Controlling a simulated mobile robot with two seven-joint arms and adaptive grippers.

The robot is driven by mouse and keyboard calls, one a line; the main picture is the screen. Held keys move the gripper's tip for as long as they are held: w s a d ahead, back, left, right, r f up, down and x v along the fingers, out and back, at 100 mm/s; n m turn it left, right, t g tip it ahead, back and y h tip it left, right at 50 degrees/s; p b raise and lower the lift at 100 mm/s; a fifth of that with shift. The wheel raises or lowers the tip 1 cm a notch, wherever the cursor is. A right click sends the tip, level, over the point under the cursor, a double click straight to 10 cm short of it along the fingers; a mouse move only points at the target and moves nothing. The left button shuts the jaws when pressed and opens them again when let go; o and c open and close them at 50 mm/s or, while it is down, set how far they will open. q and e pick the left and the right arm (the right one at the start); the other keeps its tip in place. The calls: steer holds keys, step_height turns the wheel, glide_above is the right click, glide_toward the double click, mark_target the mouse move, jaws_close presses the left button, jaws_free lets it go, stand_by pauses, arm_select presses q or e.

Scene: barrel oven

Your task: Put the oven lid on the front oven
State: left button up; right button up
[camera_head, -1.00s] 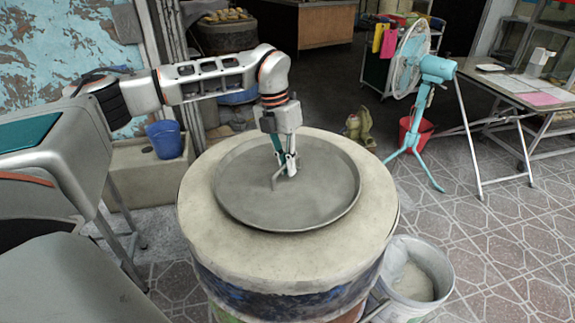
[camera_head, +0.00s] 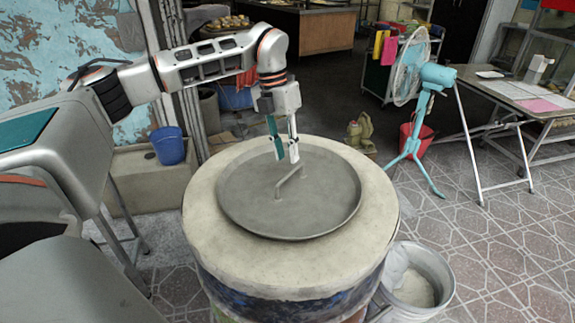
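The round grey oven lid (camera_head: 320,216) lies on top of the front oven (camera_head: 215,250), a pale barrel with a dark patterned side. It looks flat, with a rim of the oven's top showing all around it. The lid's bar handle (camera_head: 291,183) stands up near its middle. My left gripper (camera_head: 287,158) is just above and behind the handle, its fingers apart and pointing down, with nothing between them. The fingertips are clear of the handle. My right gripper is not in view.
A white bucket (camera_head: 432,265) stands close at the oven's right. A teal fan (camera_head: 412,90), red bucket (camera_head: 420,140) and folding table (camera_head: 510,95) stand behind right.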

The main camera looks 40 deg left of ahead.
arm_select(q)
steer(key=r, duration=0.2)
steer(key=a+r, duration=0.1)
steer(key=r, duration=0.2)
steer(key=shift+p, duration=0.4)
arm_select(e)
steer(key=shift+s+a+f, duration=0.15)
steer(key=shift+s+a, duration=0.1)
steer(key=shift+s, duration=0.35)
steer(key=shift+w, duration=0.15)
